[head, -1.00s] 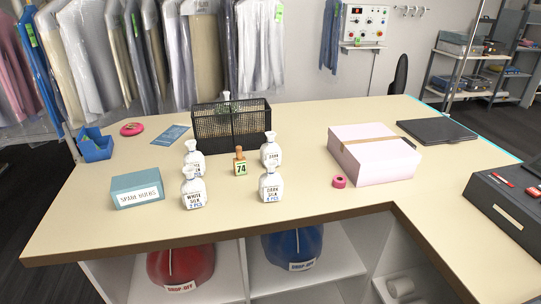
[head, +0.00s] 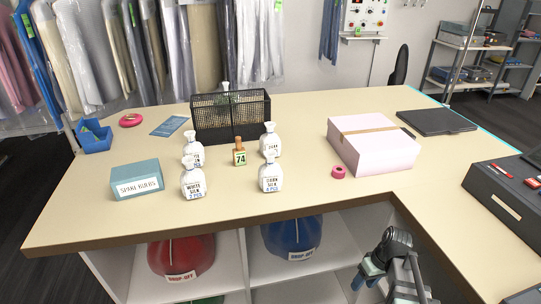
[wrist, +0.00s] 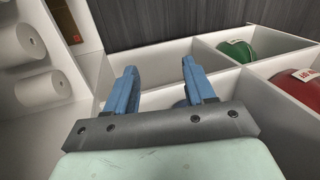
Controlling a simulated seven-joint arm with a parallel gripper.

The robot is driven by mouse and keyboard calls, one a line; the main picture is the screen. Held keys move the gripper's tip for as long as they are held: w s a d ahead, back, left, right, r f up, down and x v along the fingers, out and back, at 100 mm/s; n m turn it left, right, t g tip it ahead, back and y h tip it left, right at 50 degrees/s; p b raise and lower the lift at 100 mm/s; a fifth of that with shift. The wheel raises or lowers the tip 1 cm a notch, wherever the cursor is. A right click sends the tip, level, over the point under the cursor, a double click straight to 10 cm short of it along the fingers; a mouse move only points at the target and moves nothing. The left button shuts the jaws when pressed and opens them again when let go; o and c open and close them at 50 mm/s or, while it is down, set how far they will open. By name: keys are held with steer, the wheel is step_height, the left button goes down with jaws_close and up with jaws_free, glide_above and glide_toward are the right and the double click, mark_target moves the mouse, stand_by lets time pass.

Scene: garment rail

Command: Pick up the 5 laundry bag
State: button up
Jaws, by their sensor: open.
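Several small white tied laundry bags with printed labels stand upright on the counter. The front left bag (head: 193,182) reads white silk. The front right bag (head: 270,178) reads dark silk, its piece count too small to read surely. A back left bag (head: 195,150) and a back right bag (head: 270,142) are partly hidden behind them. Another white top (head: 225,88) shows at the wire basket. I cannot tell which bag bears a 5. My gripper (head: 366,276) is low at the counter's front, away from the bags. Its blue fingers (wrist: 160,78) are apart and empty in the wrist view.
Red (head: 181,256) and blue (head: 291,236) drop-off bags sit in cubbies below.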

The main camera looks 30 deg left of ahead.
steer(key=w+a+r+n+t+y, duration=0.1)
steer(key=w+a+r+n, duration=0.1)
steer(key=a+r, duration=0.3)
steer(key=w+a+r+n, duration=0.1)
steer(key=a+r, duration=0.2)
steer(key=r, duration=0.5)
step_height(320, 180, up, 34)
steer(key=n, duration=0.6)
glide_above(270, 125)
steer(key=w+d, duration=0.1)
steer(key=d, duration=0.3)
steer(key=shift+t, duration=0.4)
steer(key=x, duration=1.3)
steer(key=shift+s+a+f, duration=0.15)
steer(key=shift+a+f, duration=0.15)
steer(key=shift+a, duration=0.1)
jaws_close()
